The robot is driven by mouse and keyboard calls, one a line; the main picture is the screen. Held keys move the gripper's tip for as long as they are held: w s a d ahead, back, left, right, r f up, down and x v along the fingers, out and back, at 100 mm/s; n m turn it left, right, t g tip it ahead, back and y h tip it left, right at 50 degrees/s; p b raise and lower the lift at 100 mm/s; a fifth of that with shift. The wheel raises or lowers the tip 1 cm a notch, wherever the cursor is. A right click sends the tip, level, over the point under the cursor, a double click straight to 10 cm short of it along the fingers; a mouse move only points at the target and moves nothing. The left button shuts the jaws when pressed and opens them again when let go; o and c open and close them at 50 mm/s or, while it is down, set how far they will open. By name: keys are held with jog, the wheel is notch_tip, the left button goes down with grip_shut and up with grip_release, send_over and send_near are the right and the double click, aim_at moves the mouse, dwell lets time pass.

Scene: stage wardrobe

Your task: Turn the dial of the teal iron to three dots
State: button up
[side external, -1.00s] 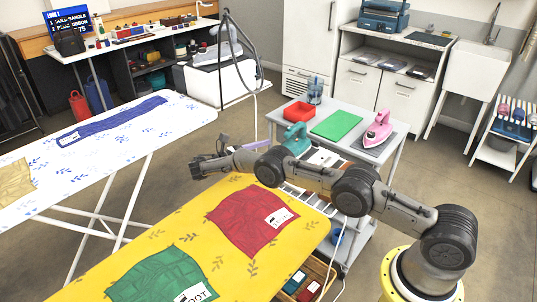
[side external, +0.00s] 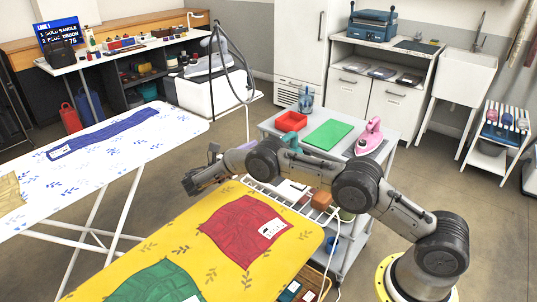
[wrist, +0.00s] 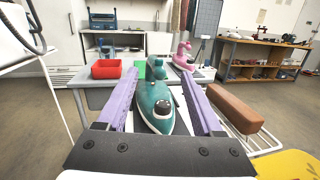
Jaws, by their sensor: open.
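The teal iron (wrist: 157,104) lies low in the middle of the wrist view, with a pale rim and a dark round part on top. The dial's markings are too small to read. A lighter teal shape stands just behind; I cannot tell whether it belongs to this iron. In the side view a teal part (side external: 290,138) shows above my arm, which hides what is below. My gripper (wrist: 159,72) is open, its two purple fingers on either side of the iron in the picture. I see no clear contact. It also shows in the side view (side external: 196,181).
A grey trolley carries a red bin (side external: 291,121), a green mat (side external: 328,134) and a pink iron (side external: 369,137). A brown block (wrist: 236,108) sits right of my fingers by a white wire rack (wrist: 262,139). A yellow board (side external: 215,271) with red and green cloths stands in front.

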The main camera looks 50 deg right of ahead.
jog(key=s+a+f+n+t+y, duration=0.1)
jog(key=s+f+n+t, duration=0.1)
jog(key=t, duration=0.2)
jog(key=s+a+f+n+t, duration=0.1)
jog(key=s+f+n+t, duration=0.1)
jog(key=n+t, duration=0.1)
jog(key=s+a+f+n+t+y, duration=0.1)
jog(key=s+a+f+n+t, duration=0.1)
jog(key=s+n+t, duration=0.1)
jog(key=shift+f+t+y, duration=0.25)
jog(key=shift+t+y, duration=0.05)
jog(key=shift+t, duration=0.6)
jog(key=x, duration=1.3)
jog(key=shift+w+d, duration=0.25)
jog(key=shift+d, duration=0.05)
grip_shut()
